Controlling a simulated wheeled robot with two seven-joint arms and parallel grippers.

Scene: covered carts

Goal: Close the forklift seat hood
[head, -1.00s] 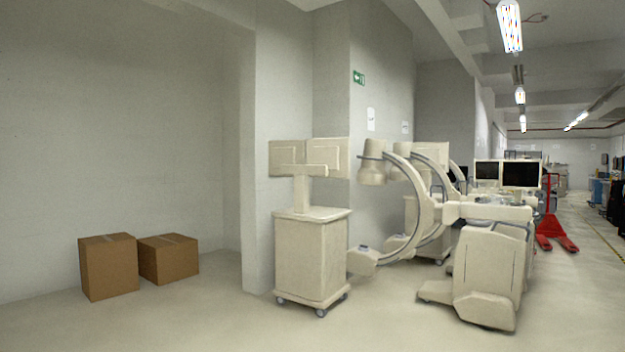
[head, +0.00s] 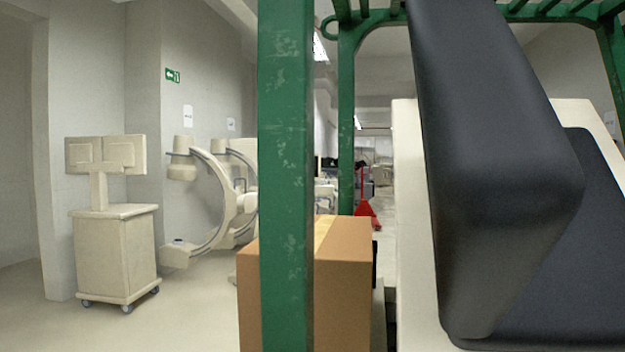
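The forklift seat hood fills the right side of the head view, close to me. Its black padded seat (head: 490,190) stands tilted up, with a pale panel (head: 408,200) beside and behind it. The forklift's green frame shows as a thick upright post (head: 286,180) in the middle and a thinner post farther back. Whether the hood is fully raised cannot be told from this view. Neither of my grippers is in view.
A cardboard box (head: 340,280) stands behind the green post, left of the seat. A white wheeled cart (head: 115,255) and C-arm machines (head: 215,200) stand at the left. A red pallet jack (head: 366,212) is in the far aisle. Open floor lies at the lower left.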

